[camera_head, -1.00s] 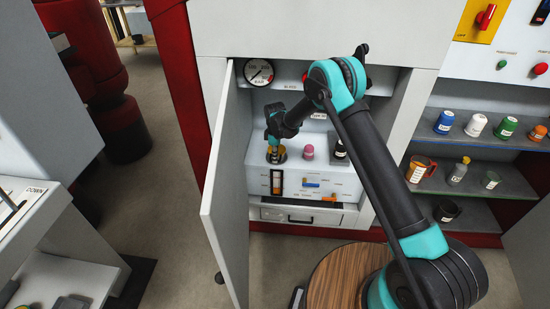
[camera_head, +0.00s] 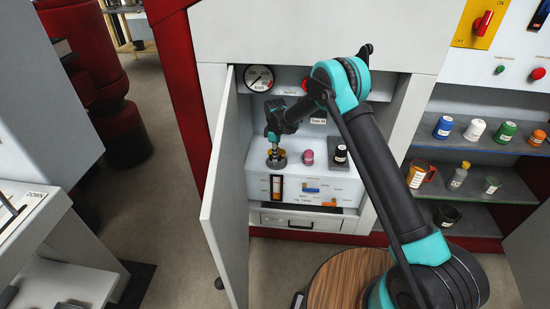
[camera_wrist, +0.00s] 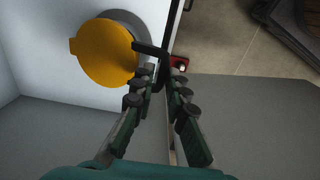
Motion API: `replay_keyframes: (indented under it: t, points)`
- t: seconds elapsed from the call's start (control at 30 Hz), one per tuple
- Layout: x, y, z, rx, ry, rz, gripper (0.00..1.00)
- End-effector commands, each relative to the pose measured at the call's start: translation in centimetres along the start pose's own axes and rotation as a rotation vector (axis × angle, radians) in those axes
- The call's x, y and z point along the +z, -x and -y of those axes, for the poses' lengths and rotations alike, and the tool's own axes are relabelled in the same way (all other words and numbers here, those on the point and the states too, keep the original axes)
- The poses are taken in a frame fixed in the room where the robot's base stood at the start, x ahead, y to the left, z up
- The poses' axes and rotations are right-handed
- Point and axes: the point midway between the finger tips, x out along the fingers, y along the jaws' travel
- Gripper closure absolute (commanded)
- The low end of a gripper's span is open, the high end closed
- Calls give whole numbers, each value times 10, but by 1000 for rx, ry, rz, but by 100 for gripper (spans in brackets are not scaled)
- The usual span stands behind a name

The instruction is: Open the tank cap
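The tank cap (camera_wrist: 105,53) is a round yellow disc with a small tab on its left, over a grey round neck (camera_wrist: 128,20) in the wrist view. In the head view it sits on top of the white tank box (camera_head: 335,180) inside the open cabinet, partly hidden by my gripper (camera_head: 275,150). In the wrist view my gripper (camera_wrist: 163,72) points to the right of the cap, its fingers apart with a narrow gap. A dark bar (camera_wrist: 150,49) lies by the fingertips and reaches the cap's right edge; I cannot tell whether the fingers touch it.
A pink knob (camera_head: 307,157) and a dark bottle (camera_head: 341,154) stand right of the cap. The cabinet door (camera_head: 225,200) is open on the left. A pressure gauge (camera_head: 258,78) hangs above. Shelves with coloured containers (camera_head: 475,129) are at the right.

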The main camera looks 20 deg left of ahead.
Motion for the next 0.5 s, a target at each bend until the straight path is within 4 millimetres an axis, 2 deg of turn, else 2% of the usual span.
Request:
replay_keyframes:
  t: [0.03, 0.13, 0.5]
  points:
    - [2, -1, -6, 12, -4, -2, 84]
    - [2, -1, -5, 11, -4, -2, 71]
    - [0, -6, 0, 6, -2, -2, 71]
